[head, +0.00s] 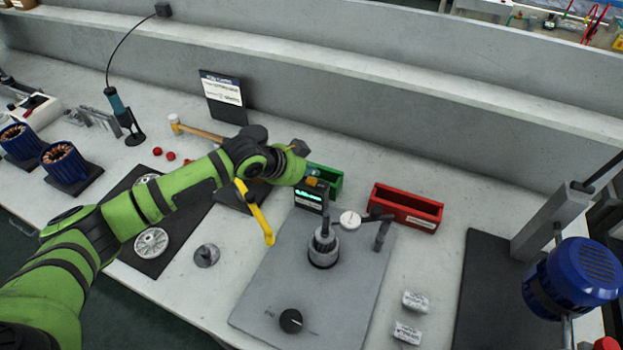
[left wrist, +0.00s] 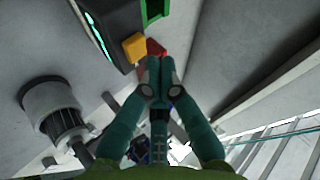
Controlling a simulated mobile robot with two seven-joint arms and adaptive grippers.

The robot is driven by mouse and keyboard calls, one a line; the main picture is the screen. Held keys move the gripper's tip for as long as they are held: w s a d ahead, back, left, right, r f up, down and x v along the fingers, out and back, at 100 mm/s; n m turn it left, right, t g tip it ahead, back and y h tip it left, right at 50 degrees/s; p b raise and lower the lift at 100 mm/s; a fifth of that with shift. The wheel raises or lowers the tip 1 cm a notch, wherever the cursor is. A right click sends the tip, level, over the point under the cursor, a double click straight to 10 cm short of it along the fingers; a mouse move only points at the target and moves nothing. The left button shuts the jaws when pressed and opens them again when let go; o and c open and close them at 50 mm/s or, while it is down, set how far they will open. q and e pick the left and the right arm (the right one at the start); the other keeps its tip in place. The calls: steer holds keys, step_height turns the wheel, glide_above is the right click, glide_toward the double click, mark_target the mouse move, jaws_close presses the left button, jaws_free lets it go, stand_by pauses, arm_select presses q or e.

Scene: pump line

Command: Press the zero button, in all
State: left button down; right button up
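A small dark display box (head: 310,198) with glowing green digits stands at the back of the grey plate. A yellow-orange button (left wrist: 134,47) sits on this box in the left wrist view; in the head view my gripper mostly hides it. My left gripper (left wrist: 160,68) has its teal fingers together, with nothing seen between them. Its tips are just beside the button in that picture; I cannot tell whether they touch it. In the head view my left gripper (head: 308,172) is over the box, its fingers hard to make out. My right gripper is not in view.
The grey plate (head: 350,290) carries a shaft fixture (head: 323,248), a dial gauge (head: 350,219) and a black knob (head: 290,321). A green bin (head: 334,182) and a red bin (head: 405,207) stand behind. A blue motor (head: 575,278) is at the right.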

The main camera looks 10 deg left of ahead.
mark_target(310, 182)
arm_select(q)
steer(key=shift+f, duration=0.1)
stand_by(0.7)
steer(key=shift+f, duration=0.3)
steer(key=shift+f, duration=0.5)
stand_by(0.8)
steer(key=shift+r+p, duration=0.7)
steer(key=shift+r, duration=0.2)
steer(key=shift+r, duration=0.1)
step_height(310, 182, up, 5)
steer(key=p, duration=0.5)
